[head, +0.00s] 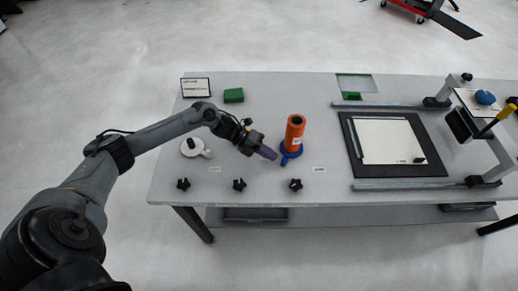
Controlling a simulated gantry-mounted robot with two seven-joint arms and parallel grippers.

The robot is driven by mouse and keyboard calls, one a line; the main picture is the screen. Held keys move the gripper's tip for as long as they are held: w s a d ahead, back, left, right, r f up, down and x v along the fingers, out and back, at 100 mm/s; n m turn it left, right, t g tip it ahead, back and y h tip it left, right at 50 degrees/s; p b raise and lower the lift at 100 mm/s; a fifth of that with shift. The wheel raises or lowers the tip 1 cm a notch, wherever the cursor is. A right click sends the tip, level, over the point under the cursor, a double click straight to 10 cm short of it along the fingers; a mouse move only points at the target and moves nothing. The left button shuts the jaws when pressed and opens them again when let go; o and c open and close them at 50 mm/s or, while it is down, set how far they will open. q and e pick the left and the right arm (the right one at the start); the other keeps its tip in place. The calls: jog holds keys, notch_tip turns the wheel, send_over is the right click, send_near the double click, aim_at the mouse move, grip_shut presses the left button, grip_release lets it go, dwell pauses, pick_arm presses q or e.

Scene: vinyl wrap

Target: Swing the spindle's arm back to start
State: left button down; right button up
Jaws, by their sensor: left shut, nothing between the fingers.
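An orange roll (295,130) stands upright on a blue spindle (291,153) near the middle of the table. The spindle's blue arm sticks out toward the front left and ends in a small round knob (283,162). My left gripper (268,153) is shut and empty, just left of the spindle, with its fingertips pointing at the blue arm. I cannot tell whether they touch it. A white disc with a short arm (193,148) sits at the left of the table. My right gripper is out of view.
Several black star knobs (239,185) line the front edge. A green block (233,96) and a small framed sign (196,88) stand at the back left.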

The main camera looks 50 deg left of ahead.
pick_arm(q)
jog(key=shift+w+d, duration=0.3)
jog(key=shift+d, duration=0.3)
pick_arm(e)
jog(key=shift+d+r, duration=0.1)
pick_arm(q)
jog(key=shift+d, duration=0.15)
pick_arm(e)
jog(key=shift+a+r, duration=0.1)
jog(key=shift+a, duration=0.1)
pick_arm(q)
jog(key=shift+d+n+t+p, duration=0.1)
jog(key=shift+n+t+p, duration=0.2)
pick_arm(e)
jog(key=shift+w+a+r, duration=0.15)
